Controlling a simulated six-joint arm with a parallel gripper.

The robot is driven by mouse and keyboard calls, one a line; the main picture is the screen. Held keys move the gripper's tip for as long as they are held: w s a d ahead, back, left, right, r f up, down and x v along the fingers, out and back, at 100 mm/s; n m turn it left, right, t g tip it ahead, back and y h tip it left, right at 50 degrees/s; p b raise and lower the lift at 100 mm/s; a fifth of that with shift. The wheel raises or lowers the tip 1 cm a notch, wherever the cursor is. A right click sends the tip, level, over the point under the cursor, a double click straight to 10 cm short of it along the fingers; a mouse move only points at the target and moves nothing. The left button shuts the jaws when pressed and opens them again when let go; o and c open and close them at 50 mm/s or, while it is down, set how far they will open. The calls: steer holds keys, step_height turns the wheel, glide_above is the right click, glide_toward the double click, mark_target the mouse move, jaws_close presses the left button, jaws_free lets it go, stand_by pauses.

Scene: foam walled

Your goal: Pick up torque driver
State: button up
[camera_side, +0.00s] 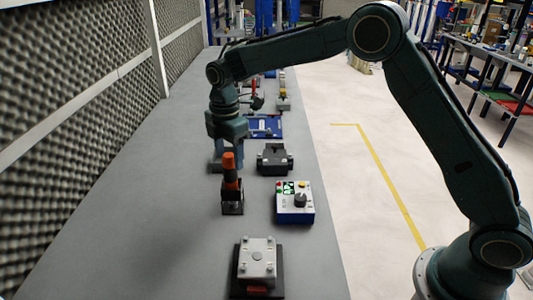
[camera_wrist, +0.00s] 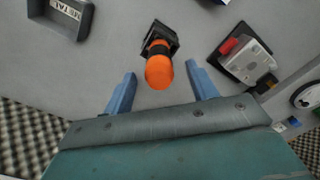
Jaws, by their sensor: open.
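The torque driver (camera_side: 231,175), with an orange top and a dark lower part, stands upright in a small black holder (camera_side: 232,208) on the grey bench. In the wrist view the orange end of the torque driver (camera_wrist: 159,70) points toward the camera, with its black holder (camera_wrist: 163,36) beyond. In the wrist view my gripper (camera_wrist: 160,70) is open, one blue finger on each side of the orange end, with gaps on both sides. The driver partly hides the fingers in the side view.
A white control box (camera_side: 295,203) with a black knob and a dark block (camera_side: 275,159) stand right of the driver. A grey metal fixture (camera_side: 257,264) is nearer the camera. A tray labelled METAL (camera_wrist: 60,14) shows in the wrist view. A foam wall (camera_side: 70,110) runs along the left.

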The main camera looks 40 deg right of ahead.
mark_target(230, 167)
steer(key=shift+f, duration=2.45)
steer(key=c, duration=1.1)
steer(key=shift+r, duration=0.2)
step_height(230, 167, up, 20)
steer(key=shift+f, duration=0.15)
